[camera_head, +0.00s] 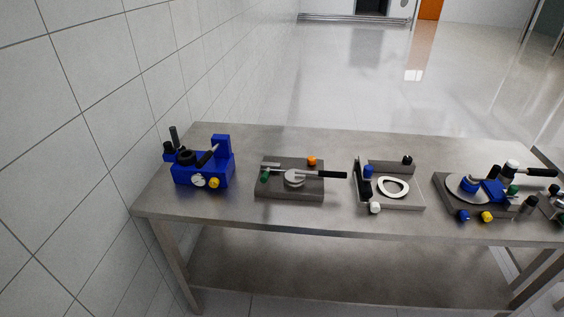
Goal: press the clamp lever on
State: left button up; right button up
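Several small devices stand in a row on a steel table (330,225). A lever with a black handle (326,175) lies roughly level across a grey block (290,191) with a round metal disc (293,179). Another black-handled lever (541,172) reaches right from the device with a grey disc (458,188) and a blue block (492,190) at the right. A dark lever (207,156) tilts up on the blue device (203,172) at the left. I cannot tell which is the clamp lever. Neither of my grippers is in view.
A plate with a white ring (393,187) and a dark upright piece (361,175) stands between the two disc devices. A tiled wall (75,150) runs along the left. The table's back strip and front edge are clear. Open floor (390,80) lies behind.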

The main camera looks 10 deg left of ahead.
aim_at(263, 179)
jog(key=z, duration=0.2)
jog(key=i, duration=1.1)
jog(key=u, duration=0.45)
